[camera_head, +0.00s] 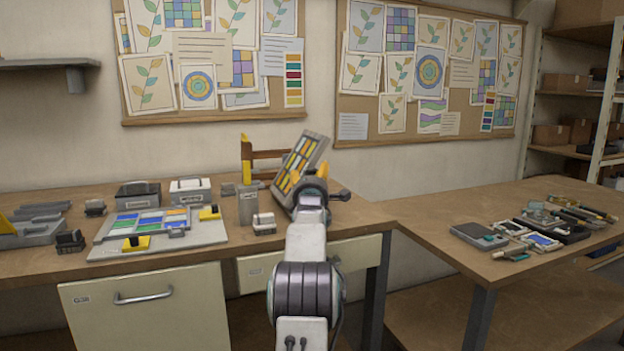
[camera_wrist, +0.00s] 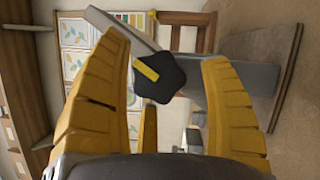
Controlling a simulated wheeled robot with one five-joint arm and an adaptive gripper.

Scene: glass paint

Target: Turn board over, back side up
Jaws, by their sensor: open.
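A tilted grey-framed board (camera_head: 306,150) with rows of yellow, orange and dark panes stands on the bench in the head view. Its lower part is hidden behind my arm. My gripper (camera_head: 309,172) is in front of it, with yellow fingers apart. In the wrist view my gripper (camera_wrist: 165,55) is open and empty. A black star-shaped knob (camera_wrist: 160,82) with a yellow mark shows between and beyond the fingers. Behind the knob is a grey plate edge (camera_wrist: 118,28). I cannot tell whether the fingers touch the knob.
A flat grey plate (camera_head: 205,235) with coloured panes and yellow-black clamps lies left on the bench. A small grey block (camera_head: 248,205) and a white-topped clamp (camera_head: 264,224) stand close left of my arm. Tools (camera_head: 545,232) lie on the right table, whose near left part is clear.

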